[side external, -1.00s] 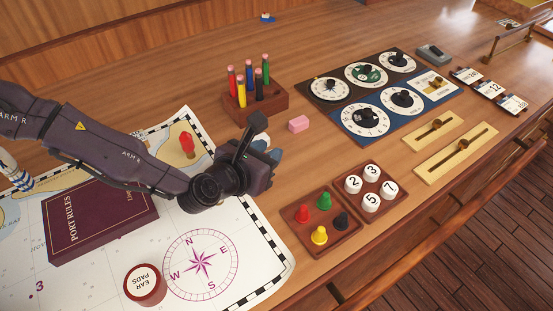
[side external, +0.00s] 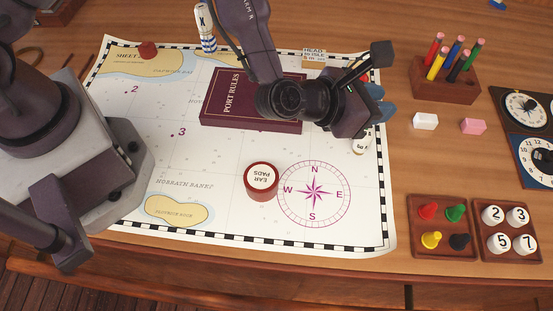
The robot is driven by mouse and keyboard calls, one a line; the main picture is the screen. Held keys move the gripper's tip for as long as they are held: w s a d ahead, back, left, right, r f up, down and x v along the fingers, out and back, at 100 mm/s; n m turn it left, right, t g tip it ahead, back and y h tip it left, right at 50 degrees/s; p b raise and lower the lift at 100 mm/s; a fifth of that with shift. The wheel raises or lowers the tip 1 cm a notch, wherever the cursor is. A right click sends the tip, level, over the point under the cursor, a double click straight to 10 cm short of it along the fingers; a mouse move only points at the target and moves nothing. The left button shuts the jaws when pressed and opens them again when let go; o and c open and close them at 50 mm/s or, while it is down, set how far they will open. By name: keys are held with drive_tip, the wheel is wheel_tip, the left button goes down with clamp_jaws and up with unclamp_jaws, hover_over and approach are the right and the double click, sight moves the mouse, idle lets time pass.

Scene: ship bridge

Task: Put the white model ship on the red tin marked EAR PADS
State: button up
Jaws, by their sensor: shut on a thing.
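The red tin marked EAR PADS (side external: 261,183) stands on the chart, left of the printed compass rose, with its white-labelled lid up and bare. My gripper (side external: 378,103) is up and to the right of the tin, over the chart's right edge. Its blue fingertips are partly hidden behind its dark body. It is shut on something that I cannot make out. A small white thing with dark marks (side external: 360,144) shows just below the gripper, partly covered; I cannot tell whether it is held. No white model ship can be clearly recognised.
A maroon PORT RULES book (side external: 235,100) lies on the chart (side external: 225,225) behind the tin. A white block (side external: 425,121), a pink block (side external: 473,126) and a pencil rack (side external: 445,80) stand to the right. Trays of pawns (side external: 443,228) and number discs (side external: 508,230) sit front right.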

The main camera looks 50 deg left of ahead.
sight(259, 172)
drive_tip(key=a+f+h, duration=0.1)
drive_tip(key=a+f, duration=0.1)
drive_tip(key=a, duration=0.1)
drive_tip(key=a+f+m+g, duration=0.1)
drive_tip(key=a+f, duration=0.1)
drive_tip(key=a, duration=0.2)
drive_tip(key=a+f+m+h, duration=0.1)
drive_tip(key=a+f, duration=0.1)
drive_tip(key=a, duration=0.1)
drive_tip(key=shift+s+a+f+g+h, duration=0.1)
drive_tip(key=shift+s+a+g+h, duration=0.1)
drive_tip(key=shift+s+g+h, duration=0.15)
drive_tip(key=s+m+g+h, duration=0.1)
drive_tip(key=s+m+g, duration=0.1)
drive_tip(key=s+m+g+h, duration=0.1)
drive_tip(key=s+m+h, duration=0.1)
drive_tip(key=s+d+m+g+h, duration=0.1)
drive_tip(key=s+m+g+h, duration=0.1)
drive_tip(key=s+m, duration=0.1)
drive_tip(key=shift+g, duration=0.35)
drive_tip(key=s+d+r+m+g, duration=0.2)
drive_tip(key=s+r+m+g, duration=0.4)
drive_tip(key=s+m+g, duration=0.35)
drive_tip(key=shift+g, duration=0.35)
drive_tip(key=f, duration=0.8)
drive_tip(key=shift+s+d+f, duration=0.15)
drive_tip(key=shift+s, duration=0.05)
